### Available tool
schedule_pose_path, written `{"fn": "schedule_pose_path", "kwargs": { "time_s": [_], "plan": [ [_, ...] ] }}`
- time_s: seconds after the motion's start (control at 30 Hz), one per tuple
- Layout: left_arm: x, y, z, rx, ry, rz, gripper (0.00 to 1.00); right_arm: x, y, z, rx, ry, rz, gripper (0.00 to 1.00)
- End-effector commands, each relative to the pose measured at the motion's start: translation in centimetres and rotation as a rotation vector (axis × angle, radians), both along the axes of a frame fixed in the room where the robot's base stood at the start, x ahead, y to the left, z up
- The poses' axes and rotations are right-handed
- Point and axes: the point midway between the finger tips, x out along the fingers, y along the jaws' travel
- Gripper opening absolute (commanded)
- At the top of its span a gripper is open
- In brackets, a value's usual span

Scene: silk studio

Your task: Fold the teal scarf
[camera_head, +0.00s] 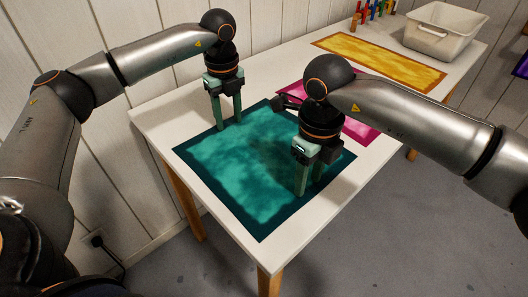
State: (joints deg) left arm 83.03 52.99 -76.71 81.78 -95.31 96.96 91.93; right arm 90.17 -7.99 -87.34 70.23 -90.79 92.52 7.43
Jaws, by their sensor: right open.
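The teal scarf (235,175) lies flat and spread out on the white table, with a darker teal border all around. My right arm and gripper hide part of the scarf's right side.
The white table (158,122) stands against a panelled wall. A magenta cloth (358,130) lies behind my right gripper, partly hidden. A yellow cloth (385,60) lies farther back. A white bin (445,30) and several coloured bottles (376,10) stand at the far end. Bare tabletop shows at the front.

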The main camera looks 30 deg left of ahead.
Motion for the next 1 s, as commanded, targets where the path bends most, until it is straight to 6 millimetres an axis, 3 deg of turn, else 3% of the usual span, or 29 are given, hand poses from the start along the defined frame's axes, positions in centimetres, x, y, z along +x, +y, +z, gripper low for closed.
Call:
{"fn": "schedule_pose_path", "kwargs": {
  "time_s": [0.8,1.0],
  "plan": [
    [-0.03,0.00,-0.12,0.000,0.002,0.000,0.01,-0.02,-0.02,-0.05,-0.001,0.000,0.000,0.01],
    [-0.04,0.00,-0.13,0.000,0.003,0.000,0.00,-0.02,-0.02,-0.06,-0.001,0.000,0.000,0.00]
  ]
}}
